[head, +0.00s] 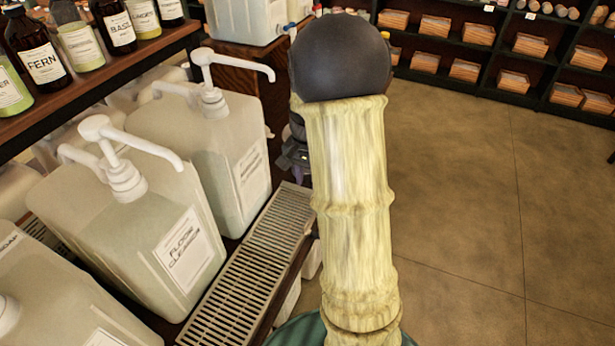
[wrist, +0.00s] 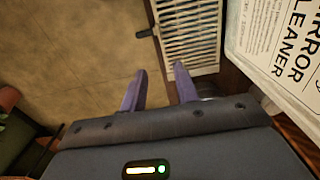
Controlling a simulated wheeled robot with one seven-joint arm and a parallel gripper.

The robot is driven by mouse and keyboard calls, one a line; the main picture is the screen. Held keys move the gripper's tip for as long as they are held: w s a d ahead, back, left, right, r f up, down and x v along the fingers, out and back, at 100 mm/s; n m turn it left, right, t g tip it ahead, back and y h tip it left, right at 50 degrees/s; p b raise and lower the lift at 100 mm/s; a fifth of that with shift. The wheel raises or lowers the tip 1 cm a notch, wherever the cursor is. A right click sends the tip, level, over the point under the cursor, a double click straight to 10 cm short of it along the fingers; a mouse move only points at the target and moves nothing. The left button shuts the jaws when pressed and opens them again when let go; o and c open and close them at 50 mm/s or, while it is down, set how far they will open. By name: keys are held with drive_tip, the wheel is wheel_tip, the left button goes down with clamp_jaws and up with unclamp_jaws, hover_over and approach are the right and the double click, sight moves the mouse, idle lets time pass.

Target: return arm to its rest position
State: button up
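My gripper (wrist: 160,70) shows in the wrist view with its two purple fingers apart and nothing between them. Its fingertips are close to the end of the slatted drip tray (wrist: 190,58), over or beside it; I cannot tell the height. In the head view my arm rises through the middle, with a dark round joint at the top. It hides most of my gripper (head: 296,158), of which only a dark part shows left of the arm, by the tray's far end.
White pump jugs, including floor cleaner (head: 150,235) and one farther back (head: 205,140), stand left of the drip tray (head: 255,255). A mirror cleaner label (wrist: 280,40) is close on the right. Bottles (head: 38,55) line a shelf. Open floor (head: 460,200) lies right.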

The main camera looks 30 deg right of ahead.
idle(0.5)
drive_tip(key=s+a+r+n+t+p, duration=0.2)
drive_tip(key=s+a+r+n+p, duration=0.3)
drive_tip(key=s+a+n, duration=0.5)
drive_tip(key=s+a+r, duration=0.2)
drive_tip(key=a, duration=0.1)
drive_tip(key=shift+s+a+r+t+p, duration=0.15)
drive_tip(key=shift+s+a+t+p, duration=0.05)
drive_tip(key=shift+a+t+p, duration=0.15)
idle(0.4)
